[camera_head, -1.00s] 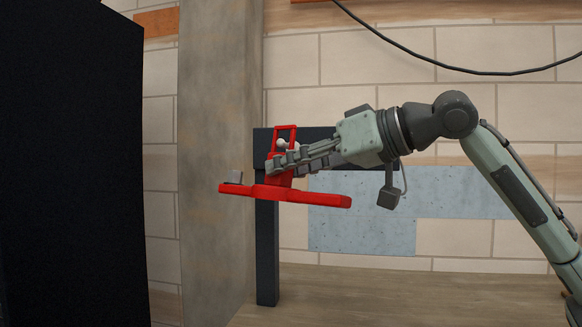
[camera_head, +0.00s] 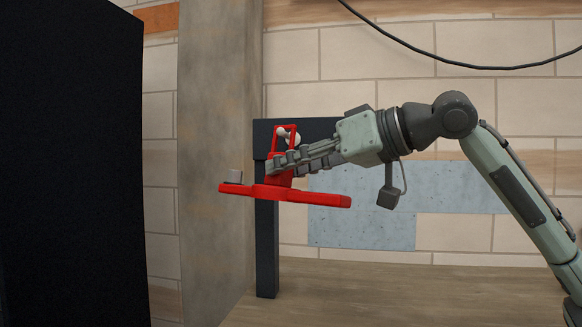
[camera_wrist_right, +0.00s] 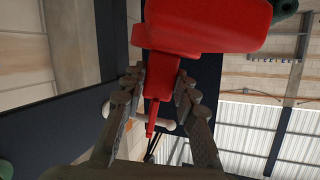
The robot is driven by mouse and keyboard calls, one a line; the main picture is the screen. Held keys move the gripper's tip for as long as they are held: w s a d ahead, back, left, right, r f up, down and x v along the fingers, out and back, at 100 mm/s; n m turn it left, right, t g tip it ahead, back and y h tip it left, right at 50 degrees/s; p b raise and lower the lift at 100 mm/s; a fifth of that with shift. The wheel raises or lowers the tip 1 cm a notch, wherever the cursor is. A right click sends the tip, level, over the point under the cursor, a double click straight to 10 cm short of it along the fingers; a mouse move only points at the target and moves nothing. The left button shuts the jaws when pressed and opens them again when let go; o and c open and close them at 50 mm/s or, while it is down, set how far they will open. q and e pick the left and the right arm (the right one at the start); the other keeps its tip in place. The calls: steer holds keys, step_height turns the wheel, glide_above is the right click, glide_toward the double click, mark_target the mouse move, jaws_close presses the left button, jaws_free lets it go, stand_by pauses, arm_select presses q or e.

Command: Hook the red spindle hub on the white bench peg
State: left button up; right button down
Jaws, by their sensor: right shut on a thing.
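The red spindle hub (camera_head: 300,196) is in my right gripper (camera_head: 283,164), which is shut on its upright stem. Its long bar lies below the fingers and its open rectangular loop stands above them. The white bench peg (camera_head: 283,134) shows at the loop, near its upper part. I cannot tell for sure whether it passes through the loop or lies behind it. In the right wrist view the red hub (camera_wrist_right: 205,22) sits between the fingers (camera_wrist_right: 155,95), with the pale peg (camera_wrist_right: 168,125) crossing by its thin end. My left gripper is not in view.
The dark bench frame (camera_head: 266,240) stands behind the hub, with a crossbeam and a leg. A grey pillar (camera_head: 215,90) rises to its left. A large black panel (camera_head: 70,160) fills the left side. The brick wall is behind.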

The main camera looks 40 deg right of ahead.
steer(key=c, duration=1.1)
jaws_free()
